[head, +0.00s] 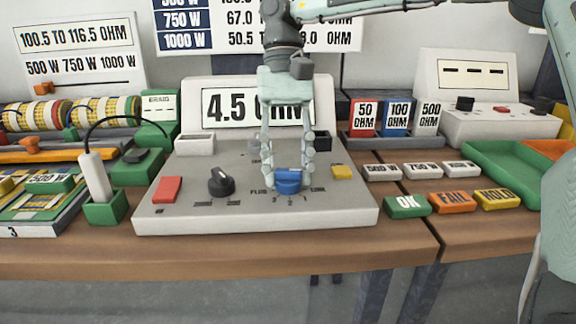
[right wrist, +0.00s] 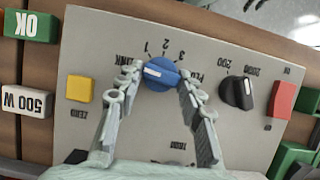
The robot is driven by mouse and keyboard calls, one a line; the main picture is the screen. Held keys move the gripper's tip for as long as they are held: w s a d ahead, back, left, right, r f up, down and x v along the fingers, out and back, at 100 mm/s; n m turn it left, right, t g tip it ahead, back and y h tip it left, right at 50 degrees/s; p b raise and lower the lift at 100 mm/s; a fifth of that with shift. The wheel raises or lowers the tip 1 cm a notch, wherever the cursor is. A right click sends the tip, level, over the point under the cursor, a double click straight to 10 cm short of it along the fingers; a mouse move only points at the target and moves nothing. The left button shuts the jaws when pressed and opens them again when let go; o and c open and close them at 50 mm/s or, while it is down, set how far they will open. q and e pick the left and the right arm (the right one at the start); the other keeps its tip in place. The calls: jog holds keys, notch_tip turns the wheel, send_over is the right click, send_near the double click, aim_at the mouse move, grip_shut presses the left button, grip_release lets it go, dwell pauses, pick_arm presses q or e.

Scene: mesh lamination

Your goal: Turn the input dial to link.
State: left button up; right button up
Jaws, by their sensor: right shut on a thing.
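The blue input dial (head: 289,187) is on the sloping front of the grey meter (head: 230,208). In the right wrist view the dial (right wrist: 160,76) shows a white pointer on the LINK side, aimed roughly at the LINK label. The labels 1, 2, 3 and another word curve around it. My right gripper (head: 288,183) reaches down from above with a finger on each side of the dial, shut on it. The right wrist view shows the fingertips (right wrist: 160,75) at the dial's sides. My left gripper is not in view.
The meter also carries a black dial (head: 221,182), a red switch (head: 167,189) and a yellow ZERO button (head: 342,172). Its display (head: 258,106) reads 4.5 ohm, partly hidden by my gripper. A probe (head: 95,175) stands at left. OK (head: 407,206), FAIL and HOLD blocks lie at right.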

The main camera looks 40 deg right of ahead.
jog(key=o, duration=1.1)
jog(key=v, duration=1.2)
